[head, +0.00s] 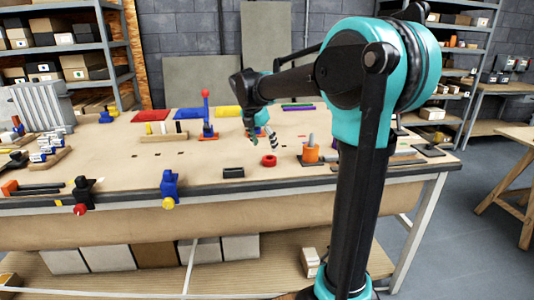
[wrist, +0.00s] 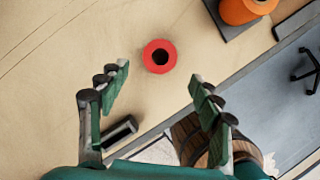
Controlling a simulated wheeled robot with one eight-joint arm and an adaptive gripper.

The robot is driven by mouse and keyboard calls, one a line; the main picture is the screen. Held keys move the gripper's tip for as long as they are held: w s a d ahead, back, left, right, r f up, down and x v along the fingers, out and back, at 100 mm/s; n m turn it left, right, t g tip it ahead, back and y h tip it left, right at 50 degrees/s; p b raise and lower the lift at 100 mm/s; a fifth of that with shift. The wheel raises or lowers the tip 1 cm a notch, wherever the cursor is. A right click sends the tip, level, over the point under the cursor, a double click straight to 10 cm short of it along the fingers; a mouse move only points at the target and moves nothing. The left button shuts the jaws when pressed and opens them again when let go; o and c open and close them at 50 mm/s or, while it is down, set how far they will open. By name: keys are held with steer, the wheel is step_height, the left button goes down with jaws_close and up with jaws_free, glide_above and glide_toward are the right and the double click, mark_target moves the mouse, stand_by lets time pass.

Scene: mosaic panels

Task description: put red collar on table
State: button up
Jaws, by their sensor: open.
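The red collar (head: 269,160) is a small ring with a dark centre hole, lying flat on the wooden table (head: 225,150). In the wrist view the collar (wrist: 160,56) sits ahead of my gripper (wrist: 162,82), roughly centred between its two fingers and beyond their tips. The fingers are spread apart with nothing between them.
An orange cylinder on a dark base (head: 310,151) stands right of the collar. A black block (head: 233,172) lies near the front edge. A red-topped blue toggle (head: 206,115) stands to the left. Bare table surrounds the collar.

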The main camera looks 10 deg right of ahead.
steer(key=shift+v, duration=2.3)
